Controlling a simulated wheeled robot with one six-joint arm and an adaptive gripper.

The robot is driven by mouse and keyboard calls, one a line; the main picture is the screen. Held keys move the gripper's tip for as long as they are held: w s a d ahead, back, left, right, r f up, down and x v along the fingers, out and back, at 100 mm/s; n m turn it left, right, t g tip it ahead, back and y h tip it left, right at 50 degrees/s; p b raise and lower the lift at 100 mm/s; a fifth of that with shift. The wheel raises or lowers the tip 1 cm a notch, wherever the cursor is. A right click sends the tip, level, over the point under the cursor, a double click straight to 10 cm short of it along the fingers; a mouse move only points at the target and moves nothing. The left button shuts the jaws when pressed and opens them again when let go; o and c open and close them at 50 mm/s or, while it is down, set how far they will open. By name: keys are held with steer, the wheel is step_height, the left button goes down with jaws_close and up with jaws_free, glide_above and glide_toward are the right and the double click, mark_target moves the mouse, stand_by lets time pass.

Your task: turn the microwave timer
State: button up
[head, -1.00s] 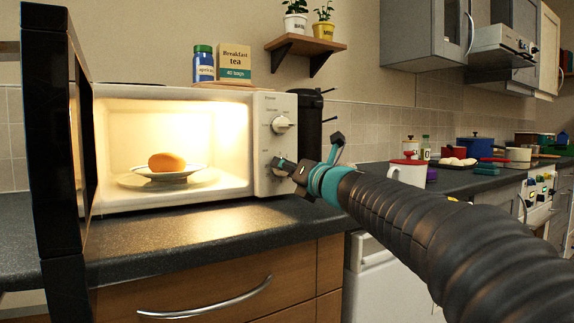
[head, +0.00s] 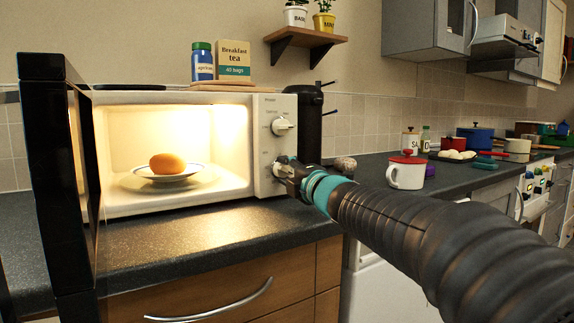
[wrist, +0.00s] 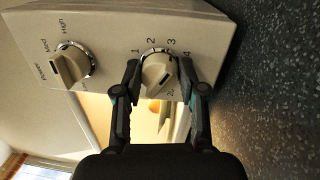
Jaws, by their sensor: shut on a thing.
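The white microwave (head: 180,201) stands on the dark counter with its black door (head: 58,180) open at the left and its inside lit. A brown egg-like item (head: 167,164) sits on a plate (head: 140,172) inside. The lower knob, the timer (wrist: 158,76), has numbers 1 to 4 visible around it in the wrist view. My gripper (wrist: 160,70) is shut on it, one finger on each side. In the head view my gripper (head: 283,168) hides most of the timer. The upper power knob (head: 282,126) is free, and also shows in the wrist view (wrist: 72,67).
A dark cylinder (head: 309,120) stands beside the microwave. A jar (head: 202,64) and a tea box (head: 234,62) sit on top. The counter before the microwave (head: 180,235) is clear.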

steer(key=shift+m+h+p, duration=0.4)
steer(key=shift+m+p, duration=0.8)
steer(key=shift+m, duration=1)
steer(key=o, duration=1.2)
steer(key=shift+c, duration=0.2)
steer(key=v, duration=1.2)
steer(key=shift+d+f, duration=0.1)
steer(key=shift+f, duration=0.05)
